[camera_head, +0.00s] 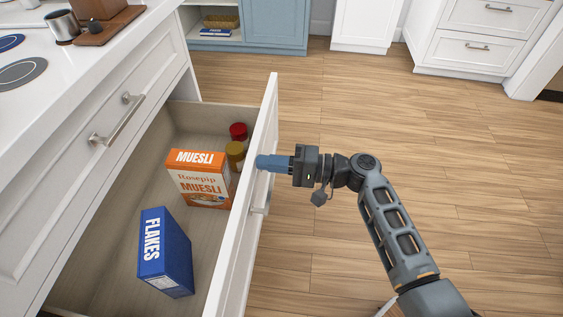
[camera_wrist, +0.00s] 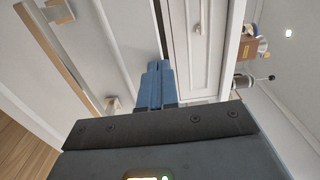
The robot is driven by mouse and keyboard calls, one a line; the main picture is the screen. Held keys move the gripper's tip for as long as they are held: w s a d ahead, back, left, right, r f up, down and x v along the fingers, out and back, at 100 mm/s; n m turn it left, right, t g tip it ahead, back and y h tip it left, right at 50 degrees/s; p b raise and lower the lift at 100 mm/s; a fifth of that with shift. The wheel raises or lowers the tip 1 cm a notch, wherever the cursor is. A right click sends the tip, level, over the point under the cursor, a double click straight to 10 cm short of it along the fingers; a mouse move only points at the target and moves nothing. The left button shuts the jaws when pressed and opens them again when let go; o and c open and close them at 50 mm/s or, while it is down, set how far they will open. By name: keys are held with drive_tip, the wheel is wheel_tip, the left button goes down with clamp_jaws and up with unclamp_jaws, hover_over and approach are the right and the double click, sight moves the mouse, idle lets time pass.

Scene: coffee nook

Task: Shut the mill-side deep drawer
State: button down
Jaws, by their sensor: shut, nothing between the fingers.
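The deep drawer (camera_head: 112,231) is pulled far out of the white cabinet at the left in the head view. Its white front (camera_head: 239,217) carries a bar handle (camera_head: 261,197), which also shows in the wrist view (camera_wrist: 72,55). My gripper (camera_head: 262,162) is shut and empty. Its blue fingertips are at the outer face of the drawer front, above the handle. In the wrist view the fingers (camera_wrist: 156,84) point at the white front; I cannot tell whether they touch it.
The drawer holds a blue flakes box (camera_head: 165,251), an orange muesli box (camera_head: 198,179) and jars with red (camera_head: 239,132) and yellow lids. A closed drawer with a handle (camera_head: 117,120) is above. A wooden board (camera_head: 110,23) lies on the counter. The floor (camera_head: 430,160) is clear.

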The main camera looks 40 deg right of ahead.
drive_tip(key=shift+a, duration=0.1)
idle(0.3)
drive_tip(key=b+x, duration=0.8)
drive_tip(key=x, duration=1.6)
drive_tip(key=shift+w+a+f, duration=0.15)
drive_tip(key=shift+w+a, duration=0.1)
drive_tip(key=shift+w, duration=0.05)
